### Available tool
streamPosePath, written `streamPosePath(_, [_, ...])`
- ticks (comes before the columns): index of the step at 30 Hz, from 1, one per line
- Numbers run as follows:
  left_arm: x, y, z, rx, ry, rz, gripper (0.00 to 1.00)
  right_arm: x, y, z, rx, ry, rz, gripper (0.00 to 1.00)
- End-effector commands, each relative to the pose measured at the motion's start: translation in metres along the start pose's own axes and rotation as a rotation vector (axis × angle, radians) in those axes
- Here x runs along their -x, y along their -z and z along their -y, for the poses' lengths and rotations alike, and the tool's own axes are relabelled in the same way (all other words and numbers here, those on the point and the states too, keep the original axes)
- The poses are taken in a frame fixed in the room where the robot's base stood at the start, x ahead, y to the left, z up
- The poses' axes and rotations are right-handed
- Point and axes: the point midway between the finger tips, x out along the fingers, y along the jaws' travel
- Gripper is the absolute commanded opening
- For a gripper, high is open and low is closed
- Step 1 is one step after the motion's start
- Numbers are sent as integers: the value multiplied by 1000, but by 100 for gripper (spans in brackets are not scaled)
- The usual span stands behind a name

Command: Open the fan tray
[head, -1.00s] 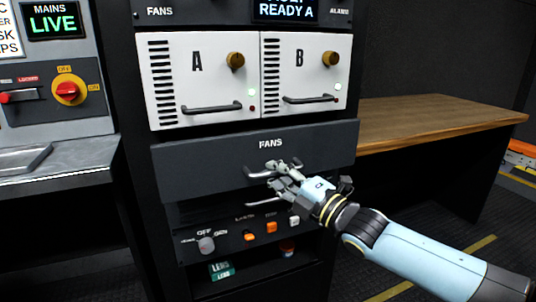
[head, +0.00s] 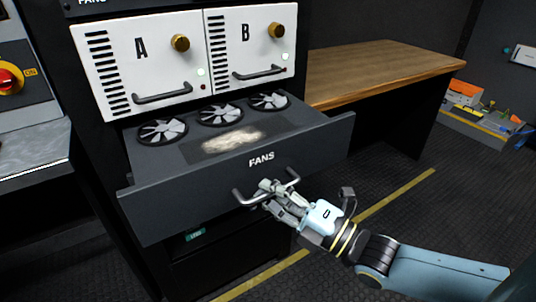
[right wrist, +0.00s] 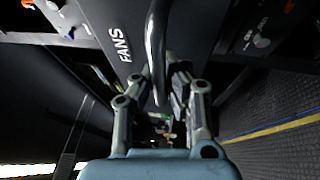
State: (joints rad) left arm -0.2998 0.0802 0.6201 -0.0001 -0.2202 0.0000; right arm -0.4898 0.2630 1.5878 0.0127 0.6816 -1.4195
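The fan tray (head: 225,190) is a dark drawer labelled FANS, pulled out of the rack below modules A and B. Three round fans (head: 220,115) and a pale dusty patch (head: 233,139) show inside it. Its bar handle (head: 240,198) is on the front. In the right wrist view the handle (right wrist: 156,40) runs between the two fingers (right wrist: 157,95). My left gripper is in neither view.
Modules A (head: 140,65) and B (head: 250,50) sit above the tray. A wooden table (head: 380,70) stands to the right of the rack. A crate of items (head: 485,120) is on the floor at far right. Floor in front is clear, with a yellow line (head: 395,198).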

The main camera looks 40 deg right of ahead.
Motion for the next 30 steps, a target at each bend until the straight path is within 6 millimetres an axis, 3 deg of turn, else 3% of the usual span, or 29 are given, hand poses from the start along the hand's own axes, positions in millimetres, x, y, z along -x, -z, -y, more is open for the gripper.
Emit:
streamPosePath(5, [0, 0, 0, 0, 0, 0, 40, -1, 0, -1, -3, -4, 0, 0])
streamPosePath(6, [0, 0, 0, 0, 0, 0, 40, -1, 0, -1, -3, -4, 0, 9])
streamPosePath(12, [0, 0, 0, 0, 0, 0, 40, -1, 0, -1, -2, -2, 0, 35])
streamPosePath(23, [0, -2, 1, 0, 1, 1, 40, 6, 0, 0, -1, 1, -1, 35])
streamPosePath(30, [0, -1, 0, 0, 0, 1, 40, 54, 0, 1, 0, 5, -2, 35])
